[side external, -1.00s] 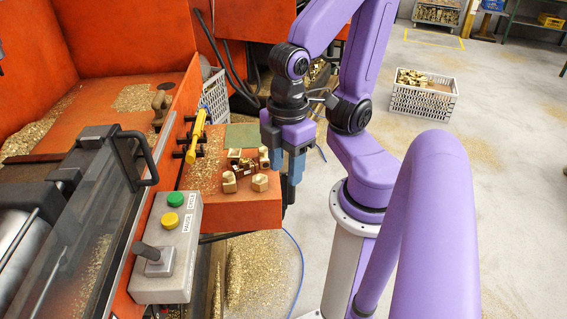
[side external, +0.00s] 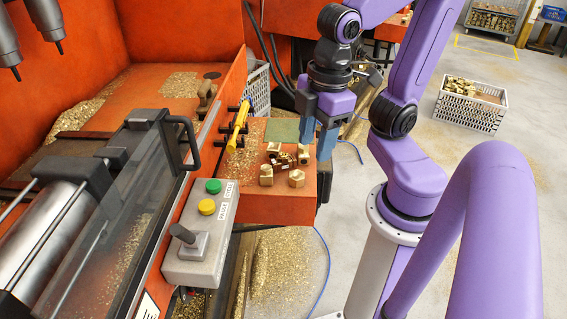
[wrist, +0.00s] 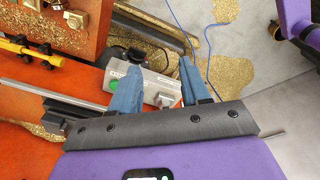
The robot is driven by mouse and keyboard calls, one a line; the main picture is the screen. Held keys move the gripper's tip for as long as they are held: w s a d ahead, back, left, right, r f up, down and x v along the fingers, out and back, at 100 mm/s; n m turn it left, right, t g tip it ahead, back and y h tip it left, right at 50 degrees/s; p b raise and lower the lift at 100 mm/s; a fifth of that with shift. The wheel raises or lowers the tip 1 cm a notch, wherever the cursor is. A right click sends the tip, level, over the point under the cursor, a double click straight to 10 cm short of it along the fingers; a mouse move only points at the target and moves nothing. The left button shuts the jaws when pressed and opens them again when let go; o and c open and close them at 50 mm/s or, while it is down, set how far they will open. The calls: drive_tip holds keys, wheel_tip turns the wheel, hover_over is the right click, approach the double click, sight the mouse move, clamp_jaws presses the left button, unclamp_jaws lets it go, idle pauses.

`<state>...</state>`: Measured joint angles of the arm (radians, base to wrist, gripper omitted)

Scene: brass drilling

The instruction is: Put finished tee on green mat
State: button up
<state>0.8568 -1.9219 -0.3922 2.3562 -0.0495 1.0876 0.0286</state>
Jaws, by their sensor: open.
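Several brass fittings lie on the orange ledge in the side view, among them one at the front left (side external: 266,175), one at the front right (side external: 296,178) and one at the back (side external: 273,149). I cannot tell which is the finished tee. The green mat (side external: 282,130) lies flat behind them and looks bare. My gripper (side external: 316,142) is open and empty, pointing down by the ledge's right edge, right of the fittings and mat. In the wrist view its blue fingers (wrist: 160,88) are apart with no fitting between them. A brass fitting (wrist: 76,19) shows at the upper left there.
A grey control box (side external: 203,235) with green and yellow buttons and a lever stands in front of the ledge. A yellow-handled tool (side external: 238,130) is at the ledge's left. Brass chips cover part of the ledge. A white crate (side external: 470,105) stands on the floor.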

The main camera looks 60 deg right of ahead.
drive_tip(key=w+d+r+m+t+y, duration=0.1)
drive_tip(key=w+r+t, duration=0.25)
drive_tip(key=w, duration=0.95)
drive_tip(key=w+d+r+m+t+y, duration=0.1)
drive_tip(key=w+r+m+t, duration=0.3)
drive_tip(key=w, duration=0.9)
drive_tip(key=w+d+r+n+t+y, duration=0.2)
drive_tip(key=w+d+n+t, duration=0.3)
drive_tip(key=w+d, duration=0.7)
drive_tip(key=s+d+f+n+g+y, duration=0.1)
drive_tip(key=s+d+f+g+y, duration=0.2)
drive_tip(key=d, duration=0.5)
drive_tip(key=s+d+f+n+g+y, duration=0.1)
drive_tip(key=s+d+f+y, duration=0.15)
drive_tip(key=s+d, duration=0.4)
drive_tip(key=s+d+f+g+y, duration=0.35)
drive_tip(key=s+d, duration=0.75)
drive_tip(key=s, duration=0.5)
approach(285, 154)
drive_tip(key=a, duration=0.1)
drive_tip(key=w+a, duration=0.1)
drive_tip(key=a, duration=0.1)
drive_tip(key=shift+w+r+m+g+h, duration=0.2)
drive_tip(key=shift+w+m+g+h, duration=0.1)
drive_tip(key=shift+m+h, duration=0.1)
drive_tip(key=shift+f+x, duration=0.15)
drive_tip(key=shift+x, duration=1.2)
drive_tip(key=shift+f+x, duration=0.15)
drive_tip(key=shift+x, duration=1.15)
